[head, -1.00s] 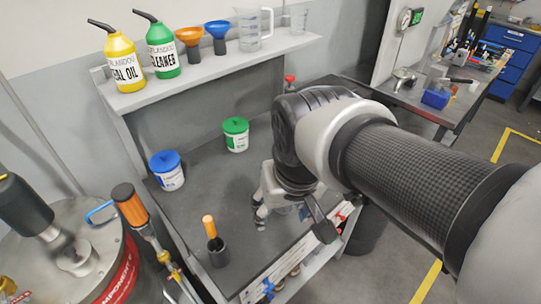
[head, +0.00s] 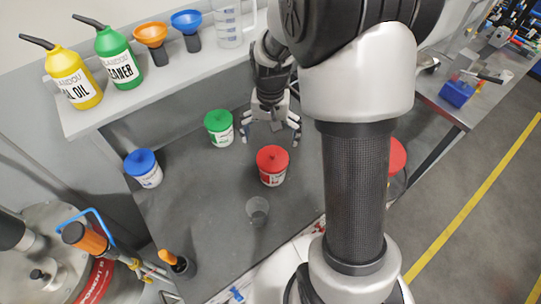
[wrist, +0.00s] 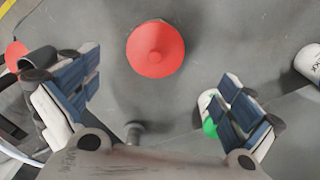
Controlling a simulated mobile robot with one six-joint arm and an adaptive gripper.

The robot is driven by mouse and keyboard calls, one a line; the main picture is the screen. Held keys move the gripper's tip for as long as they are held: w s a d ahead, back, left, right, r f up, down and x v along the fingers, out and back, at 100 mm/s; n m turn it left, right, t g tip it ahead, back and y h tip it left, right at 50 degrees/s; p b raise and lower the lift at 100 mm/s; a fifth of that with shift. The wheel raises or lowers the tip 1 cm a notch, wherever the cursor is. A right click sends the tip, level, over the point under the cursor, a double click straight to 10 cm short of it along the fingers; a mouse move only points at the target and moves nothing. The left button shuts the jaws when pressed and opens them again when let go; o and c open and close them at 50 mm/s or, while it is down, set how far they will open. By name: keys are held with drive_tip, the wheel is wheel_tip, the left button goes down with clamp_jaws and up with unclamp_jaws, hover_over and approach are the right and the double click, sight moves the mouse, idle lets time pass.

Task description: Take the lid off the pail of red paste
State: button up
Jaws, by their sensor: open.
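The pail with the red lid (head: 272,160) stands upright on the grey bench top, its lid on. The red lid with its small centre knob also shows in the wrist view (wrist: 155,48), seen from above, ahead of and between my fingers. My gripper (head: 270,136) is open and empty, pointing down, just behind the red pail in the head view and apart from it. In the wrist view the blue-padded fingers of my gripper (wrist: 163,75) are spread wide with nothing between them. The red pail's label is too small to read.
A green-lidded pail (head: 219,126) and a blue-lidded pail (head: 144,168) stand to the left. A clear cup (head: 257,211) stands in front of the red pail. A shelf (head: 150,95) with bottles and funnels runs behind. Another red round thing (head: 398,157) is partly hidden by my arm.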

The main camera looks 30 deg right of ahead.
hover_over(272, 156)
drive_tip(key=f, duration=0.3)
drive_tip(key=f+b, duration=0.1)
drive_tip(key=f, duration=0.1)
drive_tip(key=shift+s+a+f, duration=0.1)
drive_tip(key=shift+s+a, duration=0.05)
drive_tip(key=shift+a, duration=0.1)
drive_tip(key=shift+d+f+b, duration=0.15)
drive_tip(key=shift+f+b, duration=0.2)
drive_tip(key=shift+f, duration=1)
drive_tip(key=shift+d+f+b, duration=0.15)
drive_tip(key=shift+f+b, duration=0.15)
drive_tip(key=shift+f, duration=1.05)
drive_tip(key=shift+r, duration=0.1)
drive_tip(key=c, duration=2.2)
drive_tip(key=shift+c, duration=0.5)
drive_tip(key=shift+s, duration=0.1)
drive_tip(key=shift+c, duration=0.3)
